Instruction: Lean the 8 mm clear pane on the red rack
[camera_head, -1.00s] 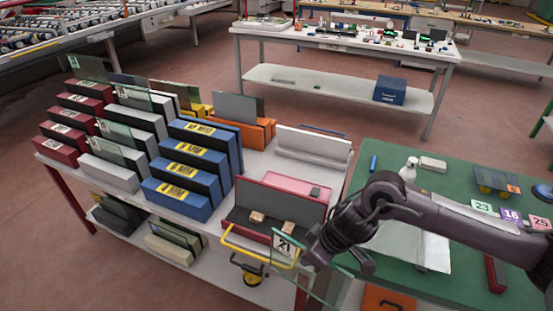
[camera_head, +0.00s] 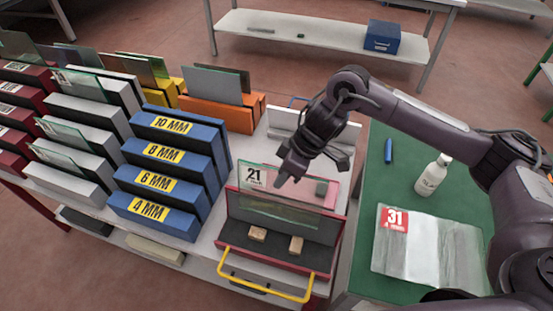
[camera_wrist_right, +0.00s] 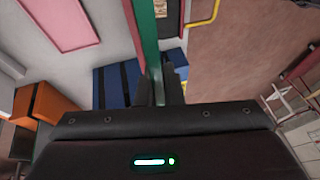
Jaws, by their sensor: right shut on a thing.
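A clear pane with a white "21" label (camera_head: 254,177) is held in my right gripper (camera_head: 285,178), which is shut on its upper edge. The pane hangs over the red-framed case with the dark inner panel (camera_head: 327,229); whether it touches the case cannot be told. In the right wrist view the pane shows as a green edge (camera_wrist_right: 145,35) between the fingers. Dark red slotted racks (camera_head: 18,118) stand at the far left with white labels, partly cut off. My left gripper is not in view.
Blue racks marked 10, 8, 6 and 4 MM (camera_head: 166,153) and grey racks with panes (camera_head: 80,145) stand left of the case. An orange rack (camera_head: 222,115) is behind. A green table (camera_head: 375,185) at right holds a bottle (camera_head: 432,175) and a label-31 packet (camera_head: 425,243).

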